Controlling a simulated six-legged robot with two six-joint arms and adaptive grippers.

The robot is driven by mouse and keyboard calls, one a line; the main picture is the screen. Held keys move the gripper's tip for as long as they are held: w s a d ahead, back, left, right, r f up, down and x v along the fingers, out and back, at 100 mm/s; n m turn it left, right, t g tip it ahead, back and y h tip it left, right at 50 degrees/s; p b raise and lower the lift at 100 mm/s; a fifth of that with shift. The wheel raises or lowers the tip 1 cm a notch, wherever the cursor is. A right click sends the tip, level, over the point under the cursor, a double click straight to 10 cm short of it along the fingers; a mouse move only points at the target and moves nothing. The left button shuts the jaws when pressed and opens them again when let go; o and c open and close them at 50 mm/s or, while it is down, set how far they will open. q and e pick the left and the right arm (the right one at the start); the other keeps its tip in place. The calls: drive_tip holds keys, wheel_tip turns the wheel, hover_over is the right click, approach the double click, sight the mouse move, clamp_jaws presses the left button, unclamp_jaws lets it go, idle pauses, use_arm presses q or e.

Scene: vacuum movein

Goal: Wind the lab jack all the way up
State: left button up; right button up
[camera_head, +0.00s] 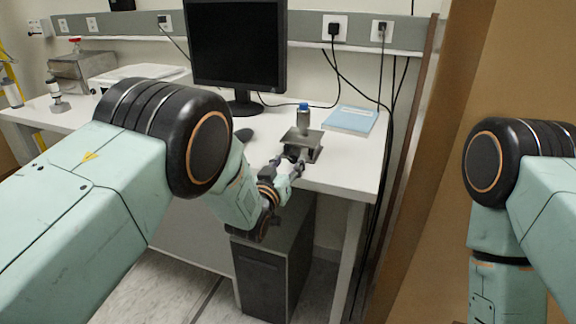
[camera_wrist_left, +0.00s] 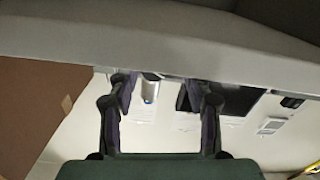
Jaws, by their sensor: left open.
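The lab jack (camera_head: 303,140), a dark metal stand with a flat top plate, sits on the white desk near its front edge. A bottle (camera_head: 303,118) with a blue cap stands on the plate. My left gripper (camera_head: 288,165) is open at the front of the jack, just under the plate's level; I cannot tell whether it touches. The jack's knob is hidden or too small to make out. In the left wrist view my two fingers (camera_wrist_left: 165,88) are spread apart, with the bottle (camera_wrist_left: 150,90) upside down beyond them. My right gripper is out of view.
A monitor (camera_head: 238,45) stands behind and left of the jack. A light blue book (camera_head: 350,120) lies to its right. Cables hang at the back right. A dark cabinet (camera_head: 262,277) stands below the desk, and a brown panel (camera_head: 440,170) rises to the right.

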use_arm(q)
drive_tip(key=shift+s+d+r, duration=0.2)
drive_tip(key=shift+d, duration=0.3)
drive_tip(key=shift+w+a+f, duration=0.15)
drive_tip(key=shift+a, duration=0.2)
drive_tip(key=c, duration=0.5)
drive_tip(key=shift+d, duration=0.25)
drive_tip(key=c, duration=0.4)
clamp_jaws()
drive_tip(key=shift+a, duration=0.15)
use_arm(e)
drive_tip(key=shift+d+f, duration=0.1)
use_arm(q)
drive_tip(key=m+b, duration=0.1)
drive_tip(key=m, duration=0.1)
drive_tip(key=shift+m, duration=0.4)
drive_tip(key=shift+m+b, duration=0.5)
drive_tip(key=shift+m, duration=0.3)
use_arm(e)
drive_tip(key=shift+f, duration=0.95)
use_arm(q)
drive_tip(key=o, duration=0.9)
unclamp_jaws()
